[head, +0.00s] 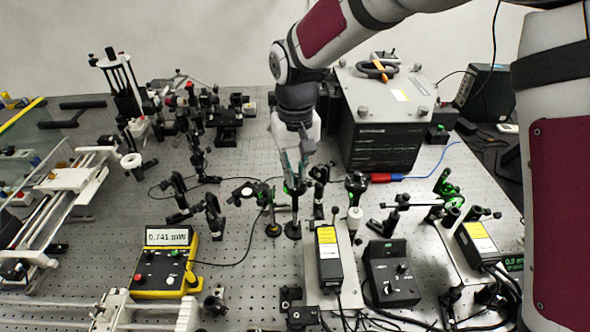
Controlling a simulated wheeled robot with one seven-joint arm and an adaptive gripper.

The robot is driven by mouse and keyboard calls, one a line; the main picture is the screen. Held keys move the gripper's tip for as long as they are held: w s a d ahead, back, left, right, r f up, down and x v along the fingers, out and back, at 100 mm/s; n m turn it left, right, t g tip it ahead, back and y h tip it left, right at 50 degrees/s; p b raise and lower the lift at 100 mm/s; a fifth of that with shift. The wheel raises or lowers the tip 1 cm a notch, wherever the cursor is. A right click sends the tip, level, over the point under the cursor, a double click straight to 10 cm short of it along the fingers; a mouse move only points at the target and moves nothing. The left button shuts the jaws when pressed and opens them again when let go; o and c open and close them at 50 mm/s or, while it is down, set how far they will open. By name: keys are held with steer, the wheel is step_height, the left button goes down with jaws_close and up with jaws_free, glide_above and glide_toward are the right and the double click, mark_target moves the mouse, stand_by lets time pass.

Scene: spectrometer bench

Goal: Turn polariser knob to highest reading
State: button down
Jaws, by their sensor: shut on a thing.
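My gripper (293,170) points down over the middle of the bench. Its fingers are shut on the top of a small dark, post-mounted optic, the polariser (293,189), whose knob is mostly hidden between them. The polariser stands upright on its post. A yellow and black power meter (165,262) sits at the front left, and its display (167,237) reads 0.741 mW.
A large black instrument box (380,140) stands behind right. Laser modules and a black control box (392,278) fill the front right. Cables cross the perforated bench.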

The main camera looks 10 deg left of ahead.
mark_target(296, 175)
steer(key=shift+m, duration=0.6)
steer(key=c, duration=1.5)
jaws_free()
steer(key=shift+c, duration=0.2)
step_height(296, 175, up, 12)
steer(key=shift+d+r, duration=0.1)
